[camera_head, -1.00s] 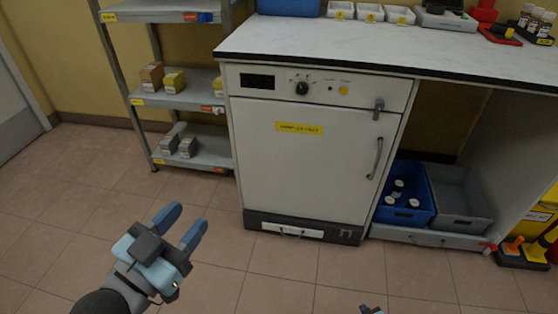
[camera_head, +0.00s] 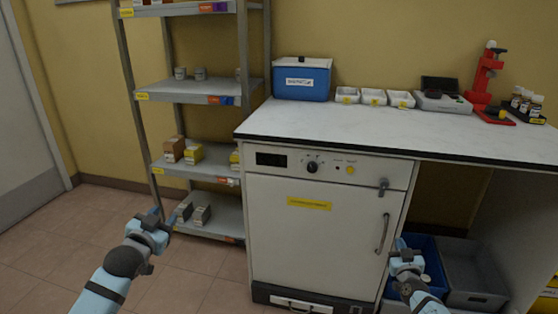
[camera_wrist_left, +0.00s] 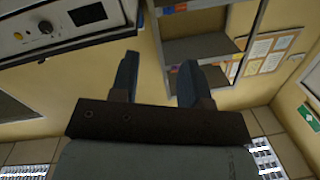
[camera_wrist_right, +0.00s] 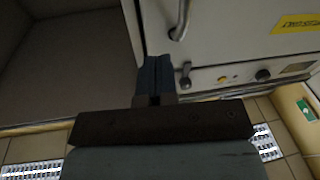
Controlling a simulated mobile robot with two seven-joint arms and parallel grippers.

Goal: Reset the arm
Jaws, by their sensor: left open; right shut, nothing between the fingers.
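My left gripper (camera_head: 163,220) is open and empty in the head view, in front of the shelf rack's lower part. In the left wrist view its two blue fingers (camera_wrist_left: 156,80) stand apart with nothing between them. My right gripper (camera_head: 400,248) is in front of the cabinet's right side, partly covering the blue crate. In the right wrist view its fingers (camera_wrist_right: 162,75) are together with nothing between them, below the cabinet handle in the picture.
A white cabinet (camera_head: 320,240) with knob and handle stands under the worktop (camera_head: 330,130). On top are a blue box (camera_head: 302,80), white trays (camera_head: 374,97), a scale (camera_head: 443,102) and a red stand (camera_head: 484,75). A shelf rack (camera_head: 190,90) stands left. Below are a blue crate (camera_head: 428,245) and grey crate (camera_head: 475,270). Floor is clear at left.

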